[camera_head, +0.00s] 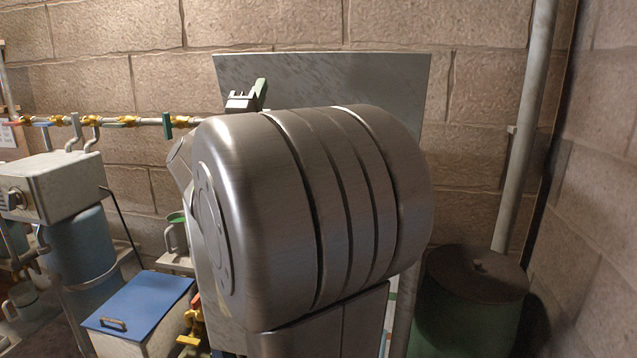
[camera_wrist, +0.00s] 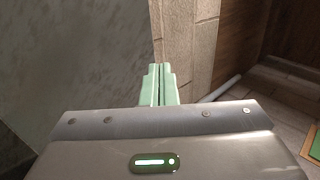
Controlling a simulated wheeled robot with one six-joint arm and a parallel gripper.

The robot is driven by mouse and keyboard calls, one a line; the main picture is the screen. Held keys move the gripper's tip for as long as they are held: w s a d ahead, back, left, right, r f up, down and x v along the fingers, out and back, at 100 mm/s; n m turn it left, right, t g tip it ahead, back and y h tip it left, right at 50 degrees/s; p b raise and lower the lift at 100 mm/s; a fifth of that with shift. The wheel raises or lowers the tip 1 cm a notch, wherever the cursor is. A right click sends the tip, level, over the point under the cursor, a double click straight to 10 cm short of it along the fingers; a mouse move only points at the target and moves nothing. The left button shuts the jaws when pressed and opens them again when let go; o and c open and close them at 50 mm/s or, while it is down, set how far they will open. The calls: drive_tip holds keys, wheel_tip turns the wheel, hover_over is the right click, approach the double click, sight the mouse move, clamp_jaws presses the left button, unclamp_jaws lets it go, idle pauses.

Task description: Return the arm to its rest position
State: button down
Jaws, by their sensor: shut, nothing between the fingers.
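My gripper (camera_wrist: 160,72) shows in the wrist view. Its two pale green fingers are together, with nothing between them. They point away from the camera, in front of a grey surface (camera_wrist: 70,55) and a strip of block wall (camera_wrist: 188,40). I cannot tell how far they are from either. In the head view my own large grey arm link fills the middle and hides much of what is behind it. A small pale and green part shows above that link, but I cannot tell whether it is my gripper.
In the head view a grey metal panel (camera_head: 330,75) stands against the block wall. A lidded drum (camera_head: 480,275) and an upright pipe (camera_head: 525,130) are at right. A blue-lidded box (camera_head: 145,300), blue vessel (camera_head: 80,245), metal box (camera_head: 50,190) and valve pipe (camera_head: 110,121) are at left.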

drive_tip(key=f+b+v, duration=0.1)
drive_tip(key=b+v, duration=0.4)
drive_tip(key=v, duration=1)
drive_tip(key=shift+w+t+b, duration=0.2)
drive_tip(key=shift+t+b, duration=0.1)
drive_tip(key=shift+t, duration=0.1)
drive_tip(key=shift+f, duration=0.15)
